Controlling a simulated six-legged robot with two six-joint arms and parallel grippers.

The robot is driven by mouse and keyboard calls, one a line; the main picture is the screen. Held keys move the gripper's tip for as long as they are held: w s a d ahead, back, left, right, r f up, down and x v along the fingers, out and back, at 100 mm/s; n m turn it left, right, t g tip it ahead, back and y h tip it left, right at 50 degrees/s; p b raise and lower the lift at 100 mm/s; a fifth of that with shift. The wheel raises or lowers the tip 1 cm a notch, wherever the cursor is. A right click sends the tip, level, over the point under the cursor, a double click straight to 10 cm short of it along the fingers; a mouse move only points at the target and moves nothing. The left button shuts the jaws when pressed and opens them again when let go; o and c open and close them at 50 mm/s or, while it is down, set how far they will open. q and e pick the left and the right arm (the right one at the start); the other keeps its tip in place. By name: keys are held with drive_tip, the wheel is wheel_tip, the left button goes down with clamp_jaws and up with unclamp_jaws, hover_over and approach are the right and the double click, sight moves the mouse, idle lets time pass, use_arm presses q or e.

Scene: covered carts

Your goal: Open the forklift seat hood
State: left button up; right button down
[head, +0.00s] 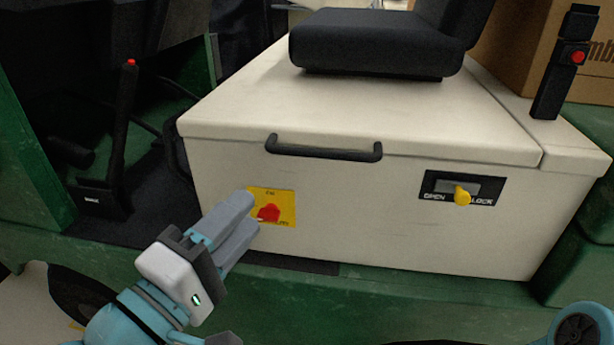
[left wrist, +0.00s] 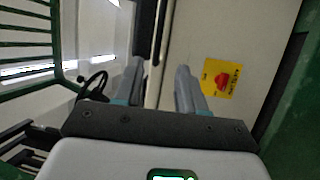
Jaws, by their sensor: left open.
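The off-white seat hood (head: 345,210) is closed, its lid lying flat on the box. A black bar handle (head: 324,151) is fixed to the front edge of the lid. A black latch plate (head: 435,188) marked OPEN and LOCK is on the front at right; its yellow knob (head: 462,195) sits beside the word LOCK. My left gripper (head: 248,214) is open and empty, low and left of the handle, before a yellow label. In the left wrist view its fingers (left wrist: 158,82) are spread, with a dark bar beyond them that I cannot identify surely. My right gripper is out of view.
A yellow label with a red switch (head: 269,212) is partly covered by my left fingers; it also shows in the left wrist view (left wrist: 221,79). A black seat (head: 380,45) is on the lid. A lever (head: 125,120) stands left; a cardboard box (head: 520,45) is behind.

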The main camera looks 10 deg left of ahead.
sight(313, 156)
use_arm(q)
drive_tip(key=shift+h, duration=0.4)
drive_tip(key=x, duration=0.5)
drive_tip(key=b+x, duration=0.1)
drive_tip(key=x, duration=0.4)
drive_tip(key=d+b+x, duration=0.1)
drive_tip(key=x, duration=0.4)
drive_tip(key=shift+d+f, duration=0.1)
drive_tip(key=shift+d, duration=0.05)
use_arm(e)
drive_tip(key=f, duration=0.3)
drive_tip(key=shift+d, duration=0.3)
use_arm(q)
clamp_jaws()
